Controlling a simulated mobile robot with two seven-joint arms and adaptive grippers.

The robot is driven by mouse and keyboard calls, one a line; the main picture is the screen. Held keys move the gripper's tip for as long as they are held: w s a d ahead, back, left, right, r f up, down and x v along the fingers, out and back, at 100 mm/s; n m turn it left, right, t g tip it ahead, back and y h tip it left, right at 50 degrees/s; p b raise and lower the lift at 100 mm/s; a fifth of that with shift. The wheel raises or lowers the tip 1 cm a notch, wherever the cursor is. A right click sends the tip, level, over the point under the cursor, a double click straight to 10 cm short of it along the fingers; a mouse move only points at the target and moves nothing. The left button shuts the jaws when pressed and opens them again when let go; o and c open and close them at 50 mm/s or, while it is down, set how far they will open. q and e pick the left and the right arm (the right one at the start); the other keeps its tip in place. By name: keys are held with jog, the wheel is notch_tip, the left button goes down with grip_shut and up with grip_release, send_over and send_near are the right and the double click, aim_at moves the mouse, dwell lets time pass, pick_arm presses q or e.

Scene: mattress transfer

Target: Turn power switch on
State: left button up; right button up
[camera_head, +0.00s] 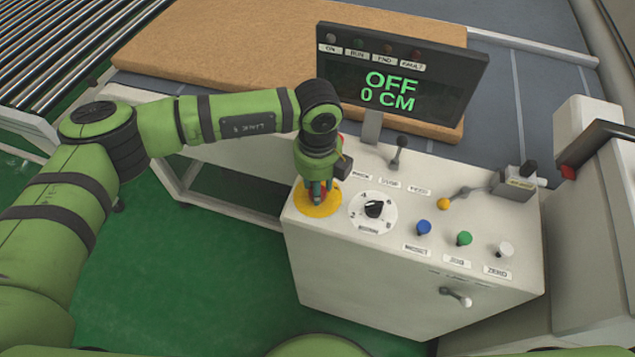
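A grey control box (340,260) stands in the middle. A grey rotary handle (455,296) sits on its front face under a faint, unreadable label; I cannot tell whether it is the power switch. The display (400,85) above the box reads "OFF" and "0 CM" in green. My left gripper (318,190) points down over a yellow disc (316,208) at the box's left top corner. Bits of red and orange show at its fingers, which hide the disc's middle. I cannot tell whether they are open or shut. My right gripper is out of view.
A brown mattress (250,45) lies behind. Green floor at lower left is free.

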pick_arm(q)
jog(key=shift+f+b, duration=0.15)
jog(key=shift+b, duration=0.35)
jog(key=m+b, duration=1.2)
jog(key=b, duration=0.4)
jog(key=shift+f, duration=0.15)
jog(key=m+b, duration=0.2)
jog(key=shift+m, duration=0.3)
jog(key=shift+r+m+b, duration=0.25)
jog(key=shift+m+b, duration=0.75)
jog(key=shift+m, duration=0.6)
jog(key=o, duration=1.1)
jog(key=shift+o, duration=0.3)
